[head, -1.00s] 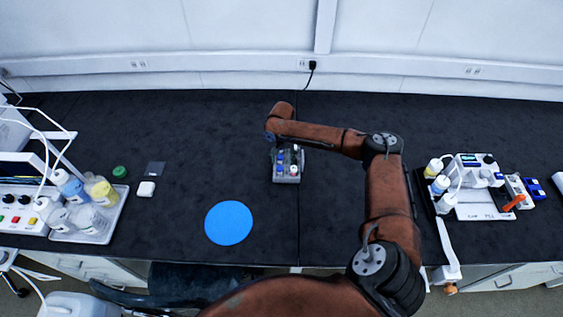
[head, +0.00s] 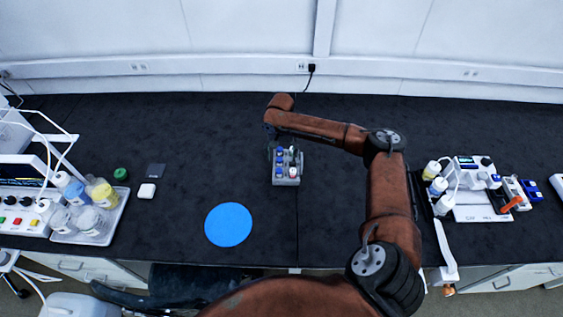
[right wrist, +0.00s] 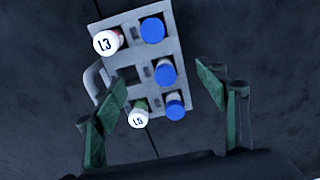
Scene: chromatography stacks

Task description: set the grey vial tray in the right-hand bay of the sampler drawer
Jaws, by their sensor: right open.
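The grey vial tray (head: 286,181) stands on the dark bench near the middle, holding blue-capped and white-capped vials. In the right wrist view, the tray (right wrist: 137,55) lies tilted, with three blue caps in one row, white caps marked L3 and L5 in the other, and an empty slot between those. A grey handle loop shows at its left side. My right gripper (right wrist: 162,85) is open, its green-lined fingers either side of the tray's near part, not visibly gripping it. My left gripper is out of view. I cannot make out the sampler drawer's bays.
A blue disc (head: 228,224) lies on the bench left of the tray. A white instrument (head: 470,170) with bottles is at right, and a white bottle tray (head: 118,215) at left. The bench behind is clear.

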